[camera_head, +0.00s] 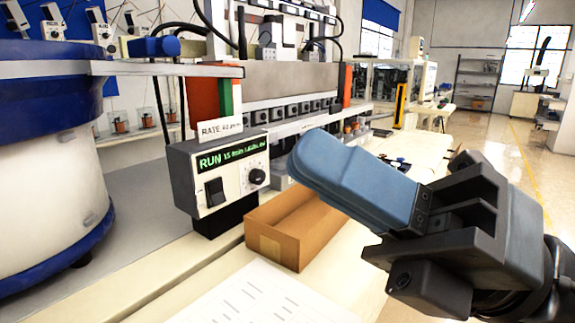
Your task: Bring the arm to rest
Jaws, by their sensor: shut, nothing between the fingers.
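My gripper (318,163) reaches in from the lower right and points to the upper left. Its blue-grey fingers lie together with no gap showing, and nothing is held. It is raised above the bench, in front of an open cardboard box (278,247) and to the right of a control box (207,181) with a lit green RUN display, a black switch and a dial. In the picture the fingers cover the box's far right part. I cannot tell how far above the box they are.
A large white and blue bowl feeder (50,185) fills the left side. A printed sheet (255,298) lies on the bench at the front. A machine with a row of dark units (300,108) stands behind. Open floor (492,155) shows at the right, with shelves (487,82) far back.

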